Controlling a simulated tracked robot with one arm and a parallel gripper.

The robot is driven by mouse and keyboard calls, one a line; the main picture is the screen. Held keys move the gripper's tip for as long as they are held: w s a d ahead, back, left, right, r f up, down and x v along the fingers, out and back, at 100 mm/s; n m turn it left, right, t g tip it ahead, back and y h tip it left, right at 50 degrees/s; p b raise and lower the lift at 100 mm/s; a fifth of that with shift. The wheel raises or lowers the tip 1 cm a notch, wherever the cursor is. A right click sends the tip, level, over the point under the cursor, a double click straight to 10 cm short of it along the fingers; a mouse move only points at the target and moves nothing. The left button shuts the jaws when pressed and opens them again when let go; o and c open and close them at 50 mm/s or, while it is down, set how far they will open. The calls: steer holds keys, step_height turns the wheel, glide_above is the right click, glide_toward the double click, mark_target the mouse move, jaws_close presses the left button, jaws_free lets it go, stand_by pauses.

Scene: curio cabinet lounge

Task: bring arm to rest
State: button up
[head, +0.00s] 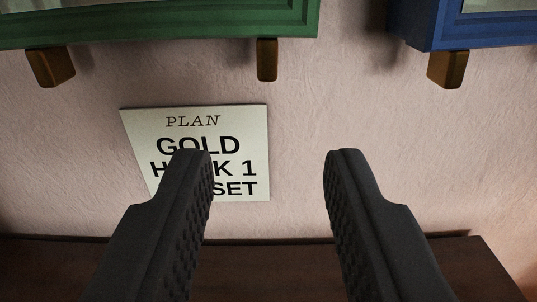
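My gripper (268,170) is in the lower middle of the head view. The left finger covers part of a pale card (252,120) on the wall. The card reads "PLAN", "GOLD", then a partly covered line ending in "K 1", and a last line ending in "SET". The rest of my arm is out of view.
A green frame (170,30) is at the upper left and a blue frame (490,40) at the upper right, both cut off by the picture. Brown wooden pegs (267,60) show beneath them. A dark wooden surface (270,270) runs along the bottom.

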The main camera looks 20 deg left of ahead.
steer(key=shift+r, duration=0.1)
steer(key=w+d+r+m+g+h, duration=0.1)
steer(key=d+r+h, duration=0.2)
steer(key=r, duration=1)
steer(key=w+d+r+g+h, duration=0.1)
steer(key=d+r+h, duration=0.15)
steer(key=r, duration=1.15)
steer(key=s+a+r+m, duration=0.1)
steer(key=s+a+r, duration=0.4)
steer(key=s+r, duration=0.4)
steer(key=s+a+r+m, duration=0.1)
steer(key=s+a+r, duration=0.4)
steer(key=s+r, duration=0.4)
step_height(320, 180, up, 4)
steer(key=shift+a+r, duration=0.2)
steer(key=shift+a, duration=0.05)
steer(key=shift+s, duration=0.1)
